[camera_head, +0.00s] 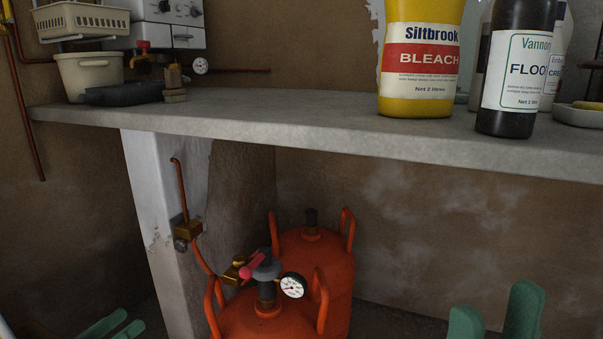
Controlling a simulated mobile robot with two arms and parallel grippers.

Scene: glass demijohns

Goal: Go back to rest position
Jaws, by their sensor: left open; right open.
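My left gripper (130,320) shows as two green fingers at the lower left edge, low in front of the white post. The fingers are a little apart, with nothing seen between them. My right gripper (495,300) shows as two upright green fingers at the lower right, below the shelf. They stand apart with a clear gap and hold nothing. Both arms are mostly out of frame. No demijohn is in view.
A grey stone shelf (290,118) spans the view above both grippers. On it stand a yellow bleach bottle (420,85) and a dark floor cleaner bottle (517,75). Orange gas cylinders (316,262) with a gauge stand between the grippers, beside a white post (160,215).

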